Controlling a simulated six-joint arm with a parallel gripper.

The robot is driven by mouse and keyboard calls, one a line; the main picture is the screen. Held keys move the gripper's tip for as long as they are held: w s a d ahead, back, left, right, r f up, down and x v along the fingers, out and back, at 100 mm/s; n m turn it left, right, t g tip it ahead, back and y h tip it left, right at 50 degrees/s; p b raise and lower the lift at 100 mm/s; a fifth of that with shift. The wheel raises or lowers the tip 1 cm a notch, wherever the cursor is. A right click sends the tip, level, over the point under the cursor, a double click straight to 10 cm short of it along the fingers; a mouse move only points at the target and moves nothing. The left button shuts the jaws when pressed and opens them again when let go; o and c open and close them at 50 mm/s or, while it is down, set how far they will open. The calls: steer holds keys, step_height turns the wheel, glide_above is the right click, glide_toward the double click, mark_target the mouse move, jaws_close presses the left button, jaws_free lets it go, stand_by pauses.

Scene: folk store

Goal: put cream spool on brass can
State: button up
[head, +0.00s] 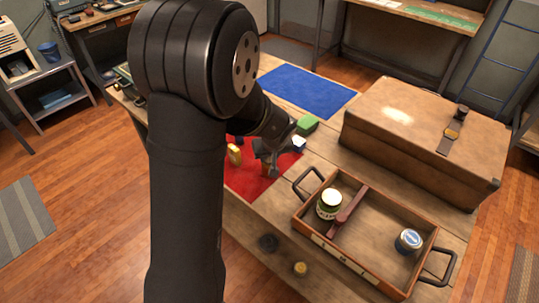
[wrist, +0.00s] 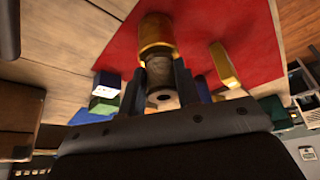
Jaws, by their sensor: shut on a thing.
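My gripper (wrist: 160,72) is shut on the cream spool (wrist: 163,98), whose pale end ring with a dark hole shows between the fingers in the wrist view. The brass can (wrist: 156,32) is a gold cylinder on the red mat (wrist: 120,52), just beyond the fingertips and roughly in line with the spool. I cannot tell whether spool and can touch. In the head view my gripper (head: 268,152) is low over the red mat (head: 245,183); the spool and most of the can are hard to make out there.
A yellow block (head: 234,155) stands close left of my gripper. A green block (head: 308,124) and a blue-and-white block (head: 299,144) are to its right. A wooden tray (head: 374,283) holding a jar (head: 329,204) and a blue tin (head: 408,241) is at front right, before a large case (head: 415,130).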

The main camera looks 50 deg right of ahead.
steer(key=o, duration=0.9)
steer(key=shift+f, duration=0.1)
steer(key=shift+o, duration=0.2)
steer(key=shift+r, duration=0.4)
steer(key=v, duration=1.1)
steer(key=shift+s+r, duration=0.15)
steer(key=shift+r, duration=0.15)
steer(key=x, duration=1.2)
steer(key=shift+a+f, duration=0.1)
steer(key=shift+f, duration=0.1)
steer(key=shift+r, duration=0.1)
